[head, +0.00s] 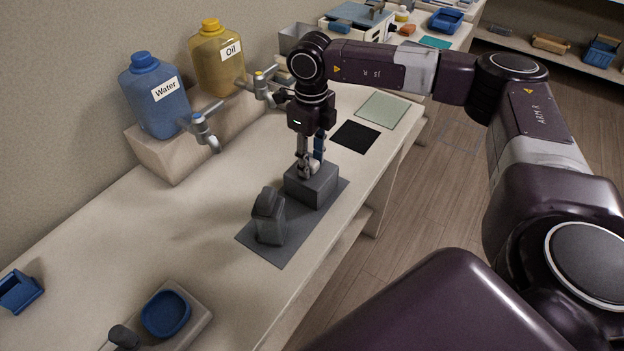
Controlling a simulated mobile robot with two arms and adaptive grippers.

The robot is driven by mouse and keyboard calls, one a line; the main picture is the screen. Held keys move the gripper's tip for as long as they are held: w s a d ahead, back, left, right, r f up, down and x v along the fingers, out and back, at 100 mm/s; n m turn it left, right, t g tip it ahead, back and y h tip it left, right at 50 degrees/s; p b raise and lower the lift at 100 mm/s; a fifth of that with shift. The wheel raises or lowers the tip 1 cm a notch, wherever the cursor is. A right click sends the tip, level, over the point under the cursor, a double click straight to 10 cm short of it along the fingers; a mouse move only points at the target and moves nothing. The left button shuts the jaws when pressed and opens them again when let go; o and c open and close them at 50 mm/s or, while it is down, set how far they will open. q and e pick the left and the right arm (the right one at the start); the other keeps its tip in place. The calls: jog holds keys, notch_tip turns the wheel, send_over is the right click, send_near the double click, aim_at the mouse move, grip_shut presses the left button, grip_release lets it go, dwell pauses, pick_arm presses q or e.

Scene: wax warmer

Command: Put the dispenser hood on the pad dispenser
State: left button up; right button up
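A grey block-shaped piece (318,188) sits on the far part of a dark grey mat (281,253) on the bench. A grey upright piece with a narrower, rounded top (270,222) stands on the near part of the mat, apart from the block. These look like the pad dispenser and its hood, but I cannot tell for sure which is which. My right gripper (308,170) points down, with its fingertips at the top of the block. Whether the fingers are closed on a part of it is too small to tell. My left gripper is out of view.
Blue Water (155,97) and yellow Oil (217,64) jugs with taps stand on a raised block at the back. A black square (355,136) and a pale green square (382,110) lie beyond the mat. A blue dish (166,314) is at front left. The left bench middle is clear.

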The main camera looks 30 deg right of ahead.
grip_shut()
jog(key=shift+r+p, duration=0.3)
jog(key=shift+r, duration=0.2)
dwell(0.5)
jog(key=shift+r+p, duration=0.9)
jog(key=shift+r, duration=0.7)
